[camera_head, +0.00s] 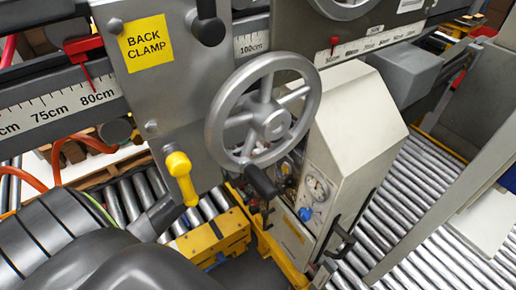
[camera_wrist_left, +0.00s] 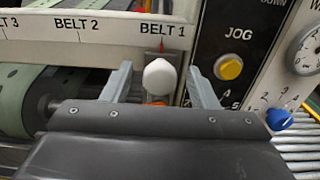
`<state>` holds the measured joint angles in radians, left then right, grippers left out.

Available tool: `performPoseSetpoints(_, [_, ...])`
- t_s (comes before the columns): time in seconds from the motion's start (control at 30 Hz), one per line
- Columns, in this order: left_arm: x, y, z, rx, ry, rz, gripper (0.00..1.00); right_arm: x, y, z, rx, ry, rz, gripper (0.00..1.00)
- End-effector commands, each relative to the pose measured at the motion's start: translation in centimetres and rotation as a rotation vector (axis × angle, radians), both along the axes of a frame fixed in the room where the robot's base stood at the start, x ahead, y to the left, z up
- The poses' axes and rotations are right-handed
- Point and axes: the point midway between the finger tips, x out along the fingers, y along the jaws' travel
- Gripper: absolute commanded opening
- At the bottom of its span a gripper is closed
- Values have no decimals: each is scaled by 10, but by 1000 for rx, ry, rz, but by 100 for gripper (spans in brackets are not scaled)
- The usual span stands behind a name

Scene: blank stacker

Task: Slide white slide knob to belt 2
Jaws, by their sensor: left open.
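The white slide knob (camera_wrist_left: 160,76) is in the middle of the left wrist view, on the panel below the "BELT 1" label (camera_wrist_left: 162,30). The "BELT 2" label (camera_wrist_left: 76,26) is to the left. My left gripper (camera_wrist_left: 160,84) is open, one finger on each side of the knob, with a visible gap on both sides. The knob's lower part and mount are partly hidden by my gripper body. I cannot make out the knob in the head view. My right gripper is not in view.
A yellow JOG button (camera_wrist_left: 229,67) and blue dial (camera_wrist_left: 279,119) are right of the knob. A green belt on a roller (camera_wrist_left: 38,100) is at left. The head view shows a handwheel (camera_head: 263,112), a yellow-handled lever (camera_head: 181,178) and a grey machine housing (camera_head: 350,130).

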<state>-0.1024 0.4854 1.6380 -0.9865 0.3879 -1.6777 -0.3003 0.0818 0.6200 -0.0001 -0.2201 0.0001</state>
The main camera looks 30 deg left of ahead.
Motion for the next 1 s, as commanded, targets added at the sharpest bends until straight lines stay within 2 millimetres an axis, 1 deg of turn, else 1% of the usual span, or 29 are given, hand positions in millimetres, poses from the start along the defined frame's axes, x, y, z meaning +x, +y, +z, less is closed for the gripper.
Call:
performPoseSetpoints(0.03, [5, -2, 2, -1, -1, 0, 54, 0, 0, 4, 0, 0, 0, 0])
performPoseSetpoints(0.1, [10, -4, 1, 0, 0, 0, 54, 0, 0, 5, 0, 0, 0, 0])
performPoseSetpoints(0.2, [13, -6, 0, -1, 0, 0, 54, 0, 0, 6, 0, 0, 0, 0])
performPoseSetpoints(0.47, [14, -6, -1, 0, 1, -1, 54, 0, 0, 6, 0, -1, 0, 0])
performPoseSetpoints(0.87, [14, -6, -1, 1, 1, -1, 2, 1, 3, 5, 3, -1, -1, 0])
performPoseSetpoints(0.9, [14, -6, -1, 1, 1, -1, 0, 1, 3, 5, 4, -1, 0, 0])
performPoseSetpoints(1.0, [14, -6, -1, 1, 1, -1, 0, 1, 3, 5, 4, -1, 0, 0])
